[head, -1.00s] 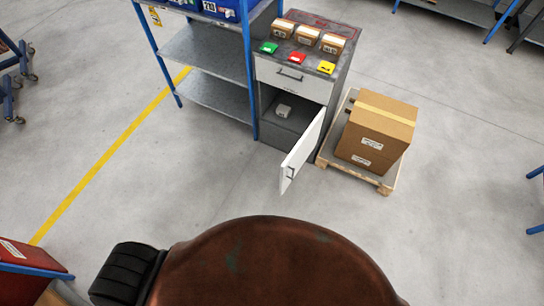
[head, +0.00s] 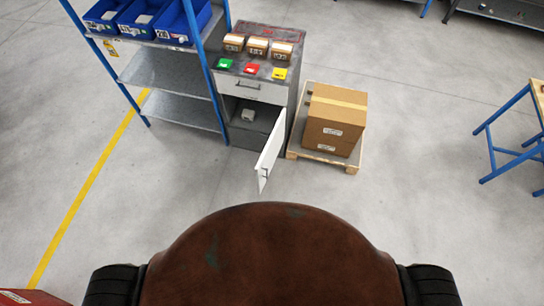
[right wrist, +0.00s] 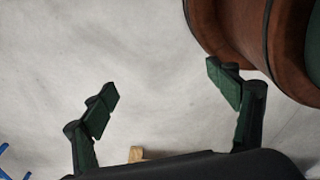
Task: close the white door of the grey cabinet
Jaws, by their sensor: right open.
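The grey cabinet (head: 292,98) stands ahead of me, a little left of the middle in the head view. Its white door (head: 270,152) is swung wide open and sticks out towards me, with a dark handle near its free end. The open compartment holds a small pale object (head: 248,115). The white drawer (head: 254,89) above is shut. My right gripper (right wrist: 166,93) shows in the right wrist view, its green-padded fingers wide apart with nothing between them, over bare floor and away from the door. My left gripper is not in view.
A pallet (head: 296,147) with cardboard boxes (head: 333,118) stands just right of the cabinet. A blue-framed shelf (head: 181,110) with blue bins adjoins its left side. A blue-legged table (head: 515,150) is at the far right. Floor before the door is clear.

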